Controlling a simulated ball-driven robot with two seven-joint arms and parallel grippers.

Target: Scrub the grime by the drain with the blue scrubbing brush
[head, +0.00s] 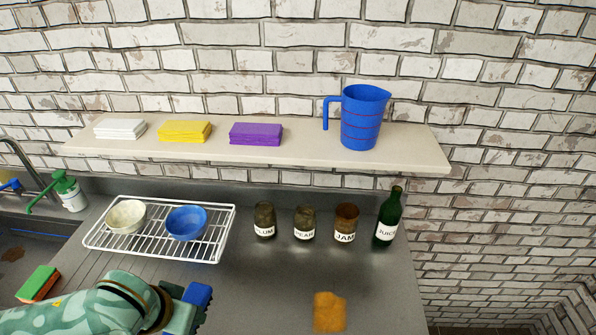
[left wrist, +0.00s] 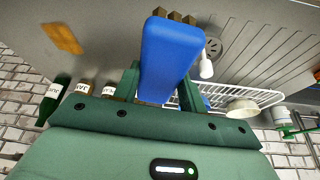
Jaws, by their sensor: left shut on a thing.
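The blue scrubbing brush (head: 198,294) is at the end of my left arm in the head view. My left gripper (head: 184,306) is shut on it, above the steel counter. In the left wrist view the brush (left wrist: 168,55) is between the dark green fingers, with brownish bristle tufts at its far end. A brown grime patch (head: 12,255) lies in the sink at the left edge of the head view. My right gripper is in neither view.
A white wire rack (head: 160,250) holds a cream bowl and a blue bowl. Jars and a green bottle (head: 388,218) stand at the back right. An orange cloth (head: 329,311) lies on the counter. A sponge (head: 38,284) is at left. A shelf (head: 300,156) overhangs the back.

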